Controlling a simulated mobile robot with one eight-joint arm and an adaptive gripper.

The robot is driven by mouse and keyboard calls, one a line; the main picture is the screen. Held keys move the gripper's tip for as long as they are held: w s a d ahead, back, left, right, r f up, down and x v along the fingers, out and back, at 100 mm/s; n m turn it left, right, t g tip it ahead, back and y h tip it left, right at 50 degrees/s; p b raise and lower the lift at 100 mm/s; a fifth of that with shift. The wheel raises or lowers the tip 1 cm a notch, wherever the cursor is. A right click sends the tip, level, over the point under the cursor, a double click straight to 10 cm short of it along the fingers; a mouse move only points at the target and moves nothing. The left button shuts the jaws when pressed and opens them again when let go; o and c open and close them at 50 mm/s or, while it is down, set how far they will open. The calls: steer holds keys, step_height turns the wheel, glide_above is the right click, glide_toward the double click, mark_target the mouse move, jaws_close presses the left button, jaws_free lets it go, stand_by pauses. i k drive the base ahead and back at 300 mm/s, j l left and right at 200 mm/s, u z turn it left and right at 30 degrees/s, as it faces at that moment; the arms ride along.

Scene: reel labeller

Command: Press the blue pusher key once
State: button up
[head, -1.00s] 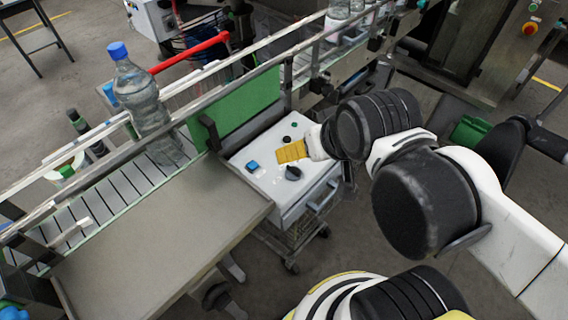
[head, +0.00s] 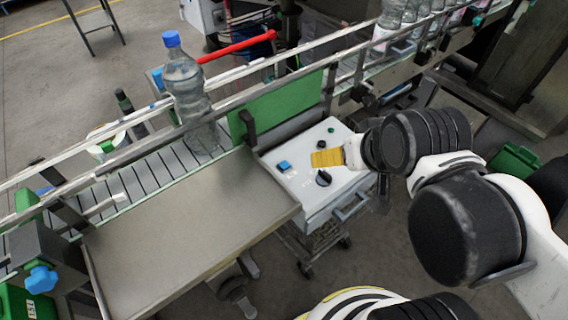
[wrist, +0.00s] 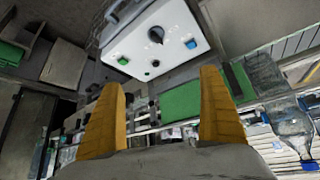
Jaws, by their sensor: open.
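The blue pusher key (head: 284,167) sits on the top of a white control box (head: 300,195), near its left side. In the wrist view the blue key (wrist: 190,43) is at the right side of the box panel (wrist: 130,42). My gripper (head: 314,159) is over the panel, to the right of the blue key and apart from it. In the wrist view its two yellow fingers (wrist: 162,110) are spread wide with nothing between them.
A black knob (head: 323,178) and small black and green buttons (head: 331,130) share the panel. A grey table (head: 190,225) lies left of the box. A green plate (head: 275,105) and conveyor rails stand behind. A blue-capped bottle (head: 187,85) stands on the conveyor (head: 150,172).

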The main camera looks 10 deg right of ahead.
mark_target(284, 165)
steer(key=k+j+z, duration=0.1)
steer(key=j+z, duration=0.3)
steer(key=k+j+z, duration=0.15)
steer(key=j+z, duration=0.25)
